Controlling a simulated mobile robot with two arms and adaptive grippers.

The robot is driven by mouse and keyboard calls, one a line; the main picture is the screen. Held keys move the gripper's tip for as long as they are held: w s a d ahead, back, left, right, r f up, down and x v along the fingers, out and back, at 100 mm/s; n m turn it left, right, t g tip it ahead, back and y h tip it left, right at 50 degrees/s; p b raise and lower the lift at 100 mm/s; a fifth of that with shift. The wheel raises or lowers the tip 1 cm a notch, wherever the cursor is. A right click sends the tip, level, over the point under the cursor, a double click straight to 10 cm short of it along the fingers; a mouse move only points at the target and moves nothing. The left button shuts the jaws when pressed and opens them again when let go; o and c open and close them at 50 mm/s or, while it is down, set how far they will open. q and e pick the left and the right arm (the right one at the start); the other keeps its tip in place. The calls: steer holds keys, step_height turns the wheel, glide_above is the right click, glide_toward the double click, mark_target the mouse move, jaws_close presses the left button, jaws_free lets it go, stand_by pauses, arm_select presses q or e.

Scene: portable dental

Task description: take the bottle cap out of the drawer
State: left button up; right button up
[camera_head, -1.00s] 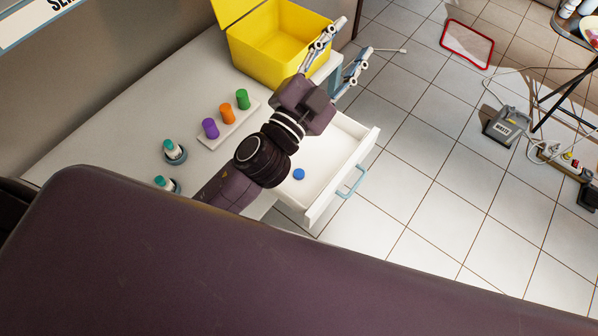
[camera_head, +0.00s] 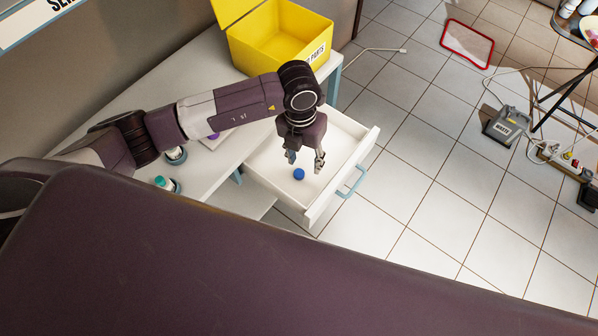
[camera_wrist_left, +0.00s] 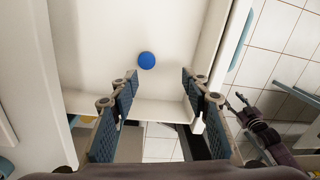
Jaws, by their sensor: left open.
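The blue bottle cap (camera_head: 299,174) lies on the floor of the open white drawer (camera_head: 345,133), towards its front. My left gripper (camera_head: 305,160) points down over the drawer, open and empty, its fingers close to the cap in the head view. In the left wrist view the cap (camera_wrist_left: 147,60) shows beyond the two parted fingers (camera_wrist_left: 157,92), apart from both and roughly midway between them. The drawer's light blue handle (camera_head: 351,181) is on its front.
A yellow box (camera_head: 275,40) with its lid open stands on the counter behind the drawer. Teal-capped bottles in holders (camera_head: 165,183) stand on the counter at left. My left arm covers most of the coloured pieces. The tiled floor at right is clear near the drawer.

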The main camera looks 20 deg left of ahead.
mark_target(299, 173)
arm_select(q)
steer(key=shift+w+a+f+y, duration=0.15)
steer(key=shift+a+y, duration=0.25)
steer(key=shift+a, duration=0.4)
steer(key=shift+a+f, duration=0.15)
steer(key=shift+f, duration=0.15)
step_height(299, 173, down, 6)
steer(key=shift+f+p, duration=0.1)
steer(key=shift+p, duration=0.9)
steer(key=shift+w+f, duration=0.1)
steer(key=shift+f, duration=0.25)
steer(key=shift+c, duration=0.2)
steer(key=c, duration=0.7)
